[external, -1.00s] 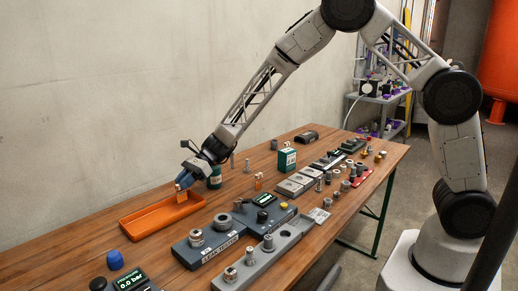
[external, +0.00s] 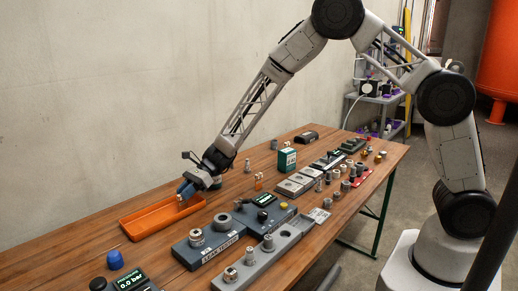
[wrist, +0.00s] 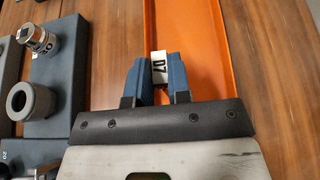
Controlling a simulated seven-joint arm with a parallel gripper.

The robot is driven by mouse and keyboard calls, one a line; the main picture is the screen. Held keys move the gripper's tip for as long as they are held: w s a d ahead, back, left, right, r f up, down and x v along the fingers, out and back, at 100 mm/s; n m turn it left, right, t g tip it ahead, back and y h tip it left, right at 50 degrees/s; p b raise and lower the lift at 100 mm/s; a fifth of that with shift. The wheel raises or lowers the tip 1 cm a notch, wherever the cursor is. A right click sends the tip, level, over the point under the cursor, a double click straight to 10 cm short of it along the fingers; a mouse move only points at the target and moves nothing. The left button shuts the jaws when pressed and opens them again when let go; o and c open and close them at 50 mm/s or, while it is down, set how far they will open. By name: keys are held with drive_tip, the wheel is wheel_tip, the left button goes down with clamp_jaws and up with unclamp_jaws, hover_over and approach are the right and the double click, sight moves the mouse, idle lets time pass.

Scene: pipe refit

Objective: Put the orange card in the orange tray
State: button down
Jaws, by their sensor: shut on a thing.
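In the external view the held card is small and mostly covered by the fingers, with an orange-white bit showing. The orange tray (external: 140,234) is a long shallow box on the table. My fingers are at its right end in the external view, low over the tray. In the wrist view the tray (wrist: 200,35) runs under and beyond the fingertips. I cannot tell whether the card touches the tray floor.
A leak tester (external: 208,248) with metal fittings stands right of the tray, and a grey fitting block (external: 270,252) lies in front of it. A blue cap (external: 115,260) is near the front left. Another small orange-white piece (external: 259,181) and a green box (external: 287,161) stand farther back.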

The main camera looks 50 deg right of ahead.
drive_tip(key=c, duration=1.1)
unclamp_jaws()
drive_tip(key=shift+f, duration=0.1)
drive_tip(key=shift+o, duration=0.2)
drive_tip(key=v, duration=1.2)
drive_tip(key=shift+r, duration=0.2)
